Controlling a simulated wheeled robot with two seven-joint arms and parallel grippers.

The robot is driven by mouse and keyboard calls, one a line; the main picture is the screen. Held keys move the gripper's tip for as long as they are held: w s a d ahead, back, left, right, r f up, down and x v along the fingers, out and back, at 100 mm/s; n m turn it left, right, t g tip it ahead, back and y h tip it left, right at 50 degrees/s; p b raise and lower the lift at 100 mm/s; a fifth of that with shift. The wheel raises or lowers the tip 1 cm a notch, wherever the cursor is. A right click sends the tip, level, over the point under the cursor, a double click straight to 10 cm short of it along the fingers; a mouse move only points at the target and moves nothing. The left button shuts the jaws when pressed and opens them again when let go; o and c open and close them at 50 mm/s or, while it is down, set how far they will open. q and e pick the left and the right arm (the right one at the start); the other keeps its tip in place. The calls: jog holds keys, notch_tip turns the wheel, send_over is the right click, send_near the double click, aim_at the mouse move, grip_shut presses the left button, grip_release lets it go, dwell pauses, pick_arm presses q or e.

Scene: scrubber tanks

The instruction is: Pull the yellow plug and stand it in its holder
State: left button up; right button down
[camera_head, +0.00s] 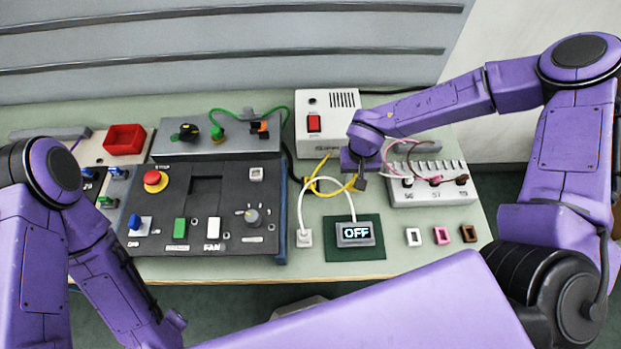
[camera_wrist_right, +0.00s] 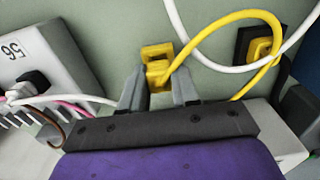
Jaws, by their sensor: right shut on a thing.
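The yellow plug (camera_wrist_right: 157,71) is between the fingertips of my right gripper (camera_wrist_right: 158,84), which is shut on it. The plug is at a square yellow holder (camera_wrist_right: 155,50) on the bench; I cannot tell whether it is seated in it or just above. Its yellow cable (camera_wrist_right: 222,20) loops to a yellow end at a black square (camera_wrist_right: 243,36) on the right in the wrist view. In the head view my right gripper (camera_head: 360,183) is low over the bench in front of the white box, and mostly hides the plug. My left gripper is not in view.
A white cable (camera_head: 325,180) arches beside the gripper to the OFF display (camera_head: 356,233). A numbered socket strip (camera_head: 430,190) with several cables stands on the right. White (camera_head: 413,237), pink (camera_head: 441,235) and brown (camera_head: 469,233) holders stand in front. A control panel (camera_head: 205,240) fills the left.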

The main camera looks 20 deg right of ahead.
jog(key=shift+f, duration=0.3)
jog(key=shift+s+f, duration=0.15)
jog(key=shift+s, duration=0.1)
